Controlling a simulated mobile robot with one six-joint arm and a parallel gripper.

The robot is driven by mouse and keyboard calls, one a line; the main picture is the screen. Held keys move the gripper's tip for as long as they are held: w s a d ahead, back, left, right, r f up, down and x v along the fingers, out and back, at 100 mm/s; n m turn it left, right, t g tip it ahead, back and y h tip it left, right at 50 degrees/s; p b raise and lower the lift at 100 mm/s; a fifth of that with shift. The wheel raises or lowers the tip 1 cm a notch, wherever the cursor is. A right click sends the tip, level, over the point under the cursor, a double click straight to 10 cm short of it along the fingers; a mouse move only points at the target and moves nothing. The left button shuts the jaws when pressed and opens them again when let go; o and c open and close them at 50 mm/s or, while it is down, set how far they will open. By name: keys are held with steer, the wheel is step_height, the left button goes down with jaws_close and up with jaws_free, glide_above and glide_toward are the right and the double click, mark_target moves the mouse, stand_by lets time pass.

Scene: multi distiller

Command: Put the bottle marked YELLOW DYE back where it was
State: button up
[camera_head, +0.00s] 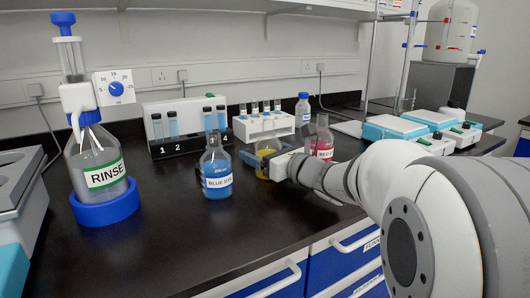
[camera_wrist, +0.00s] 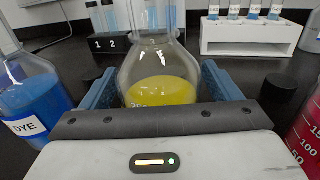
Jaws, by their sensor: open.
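A clear flask with yellow liquid (camera_head: 267,148) stands on the black bench, partly hidden by my gripper (camera_head: 260,159) in the head view. It carries no readable dye name in these views. In the wrist view the yellow flask (camera_wrist: 158,88) is between the two blue fingers of my gripper (camera_wrist: 156,80). The jaws are open, one finger on each side of the flask. Whether either finger touches the glass cannot be told. The flask looks upright, and its base is hidden behind the gripper body.
The BLUE DYE bottle (camera_head: 216,172) stands close on the left, and the red bottle (camera_head: 322,142) close on the right. Behind are a tube rack marked 1 and 2 (camera_head: 172,145) and a white rack (camera_head: 250,128). The RINSE bottle (camera_head: 97,165) is far left. The front bench is clear.

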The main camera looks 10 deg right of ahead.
steer(key=shift+r, duration=0.1)
steer(key=shift+s+d+r+p, duration=0.1)
steer(key=shift+p, duration=0.2)
steer(key=p+v, duration=0.1)
steer(key=v, duration=1)
steer(key=shift+s+d, duration=0.15)
steer(key=shift+s, duration=0.2)
